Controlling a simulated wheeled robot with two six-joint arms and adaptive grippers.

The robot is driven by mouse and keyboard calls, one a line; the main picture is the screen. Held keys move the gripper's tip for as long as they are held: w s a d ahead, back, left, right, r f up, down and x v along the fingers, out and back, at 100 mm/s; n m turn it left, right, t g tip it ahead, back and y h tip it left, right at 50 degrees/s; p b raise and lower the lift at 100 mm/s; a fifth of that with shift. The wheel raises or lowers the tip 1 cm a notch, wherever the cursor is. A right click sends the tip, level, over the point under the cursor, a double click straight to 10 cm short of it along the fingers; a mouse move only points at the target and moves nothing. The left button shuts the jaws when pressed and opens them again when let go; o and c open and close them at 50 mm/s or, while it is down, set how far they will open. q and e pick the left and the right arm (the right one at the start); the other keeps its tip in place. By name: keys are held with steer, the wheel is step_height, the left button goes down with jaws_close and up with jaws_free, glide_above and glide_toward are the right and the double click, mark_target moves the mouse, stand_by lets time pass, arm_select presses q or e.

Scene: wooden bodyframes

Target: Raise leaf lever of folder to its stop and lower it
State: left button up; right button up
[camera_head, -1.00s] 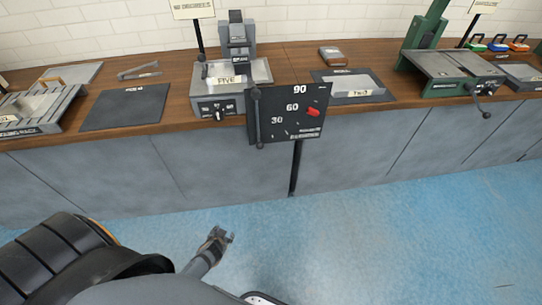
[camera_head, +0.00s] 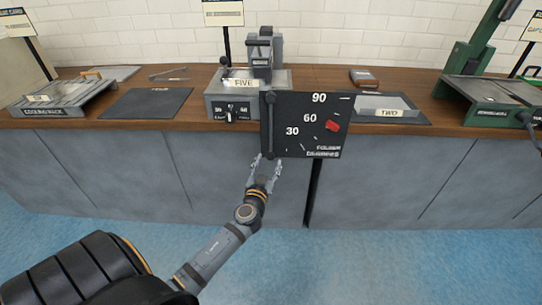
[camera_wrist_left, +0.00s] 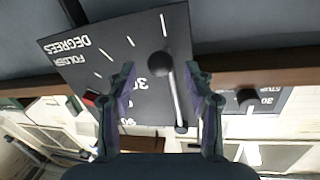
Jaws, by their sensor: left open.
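The folder's dark degree panel (camera_head: 305,125) faces me at the front edge of the bench, marked 30, 60 and 90, with a red pointer (camera_head: 332,125). The dark leaf lever (camera_head: 270,128) hangs down along the panel's left side, its knob at the bottom. My left gripper (camera_head: 268,161) is open just below and in front of the knob. In the left wrist view, which is upside down, the lever (camera_wrist_left: 173,97) and its round knob lie between the two spread fingers (camera_wrist_left: 159,70). I cannot tell whether they touch. My right gripper is not in view.
Behind the panel stands the grey machine labelled FIVE (camera_head: 245,92) on the wooden bench (camera_head: 420,118). A dark mat (camera_head: 147,103) lies left, and a tray labelled TWO (camera_head: 388,107) right. A thin black post (camera_head: 312,192) supports the panel. The blue floor is clear.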

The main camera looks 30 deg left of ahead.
mark_target(270, 157)
arm_select(q)
steer(key=shift+x, duration=2)
steer(key=shift+c, duration=0.3)
steer(key=shift+f, duration=0.1)
jaws_close()
